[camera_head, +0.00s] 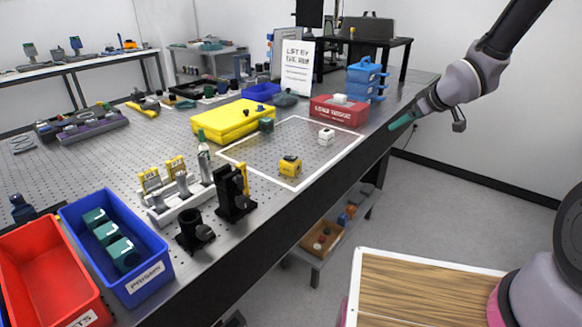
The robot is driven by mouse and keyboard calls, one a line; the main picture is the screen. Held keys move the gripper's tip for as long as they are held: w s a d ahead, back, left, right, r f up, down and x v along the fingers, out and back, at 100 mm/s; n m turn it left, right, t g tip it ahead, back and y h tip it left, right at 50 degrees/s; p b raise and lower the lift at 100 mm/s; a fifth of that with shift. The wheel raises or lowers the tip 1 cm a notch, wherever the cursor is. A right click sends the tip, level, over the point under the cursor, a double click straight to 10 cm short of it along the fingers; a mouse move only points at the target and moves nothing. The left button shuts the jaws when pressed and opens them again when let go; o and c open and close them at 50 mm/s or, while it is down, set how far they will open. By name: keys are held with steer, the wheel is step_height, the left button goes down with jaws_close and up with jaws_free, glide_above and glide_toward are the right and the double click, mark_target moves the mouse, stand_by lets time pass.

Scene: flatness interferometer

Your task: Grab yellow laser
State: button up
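A small yellow block-shaped device (290,166), which looks like the yellow laser, sits on the perforated metal table inside a white square outline, near its front corner. Its top and front sides show, with dark details on it. My gripper (397,124) comes in from the upper right, with teal fingers pointing left and down. It is at the right edge of the table, well to the right of the yellow device and apart from it. Its fingers overlap in this view, so I cannot tell whether they are open or shut. I see nothing held in it.
Black mounts (233,194) and a blue bin (150,268) stand to the left. The table's front edge is near the square.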

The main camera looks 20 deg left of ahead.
steer(key=a+f+n+g+y, duration=0.1)
steer(key=a+f+n+y, duration=0.15)
steer(key=a+f, duration=0.45)
steer(key=n+g+y, duration=0.1)
steer(key=n+y, duration=0.2)
steer(key=y, duration=0.7)
glide_toward(290, 160)
steer(key=w, duration=0.1)
steer(key=shift+m, duration=0.25)
steer(key=x, duration=0.6)
steer(key=f+x, duration=0.1)
steer(key=x, duration=0.3)
steer(key=shift+w+a, duration=0.1)
steer(key=shift+w, duration=0.05)
steer(key=shift+r, duration=0.1)
jaws_close()
